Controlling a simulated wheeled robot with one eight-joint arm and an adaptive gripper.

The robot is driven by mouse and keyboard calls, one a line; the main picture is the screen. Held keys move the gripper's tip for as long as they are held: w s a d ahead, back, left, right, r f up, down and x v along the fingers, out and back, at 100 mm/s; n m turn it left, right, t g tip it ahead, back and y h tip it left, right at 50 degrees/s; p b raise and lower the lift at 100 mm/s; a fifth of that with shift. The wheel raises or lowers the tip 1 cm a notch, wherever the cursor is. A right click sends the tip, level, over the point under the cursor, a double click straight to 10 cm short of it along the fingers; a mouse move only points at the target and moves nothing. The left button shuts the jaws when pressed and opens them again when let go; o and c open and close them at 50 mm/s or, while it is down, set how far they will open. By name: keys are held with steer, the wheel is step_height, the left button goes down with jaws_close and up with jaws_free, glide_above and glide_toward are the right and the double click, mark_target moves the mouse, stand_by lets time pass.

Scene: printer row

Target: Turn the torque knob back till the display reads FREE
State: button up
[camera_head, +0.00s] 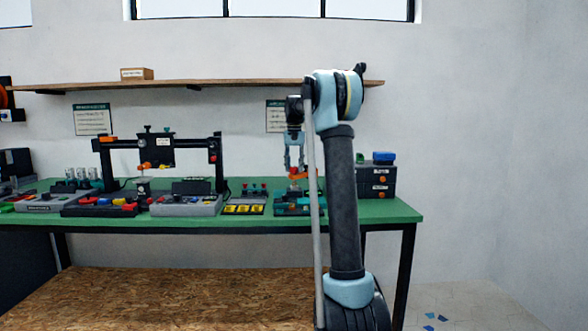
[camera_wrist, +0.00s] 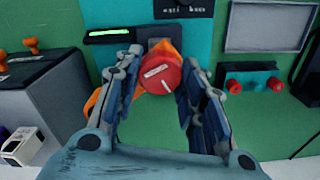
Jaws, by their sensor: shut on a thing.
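The torque knob (camera_wrist: 160,77) is a round red cap with a white pointer line and a small label, in the middle of the wrist view. Orange housing (camera_wrist: 166,47) shows behind it. My gripper (camera_wrist: 163,62) is shut on the knob, one finger on its left side and one on its right. The display (camera_wrist: 108,34) is a dark panel with a lit pale green strip, up and left of the knob; its reading is too small to tell.
The green bench (camera_head: 385,210) holds a black gantry frame (camera_head: 158,142) and several grey units to the left. Dark drawers (camera_head: 376,180) stand at the right. In the wrist view, a panel with red knobs (camera_wrist: 252,82) is at right and a grey box (camera_wrist: 40,95) at left.

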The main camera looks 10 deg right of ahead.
mark_target(294, 167)
steer(key=n, duration=0.7)
stand_by(0.6)
steer(key=o, duration=1.1)
step_height(294, 167, up, 12)
steer(key=shift+w+f, duration=0.1)
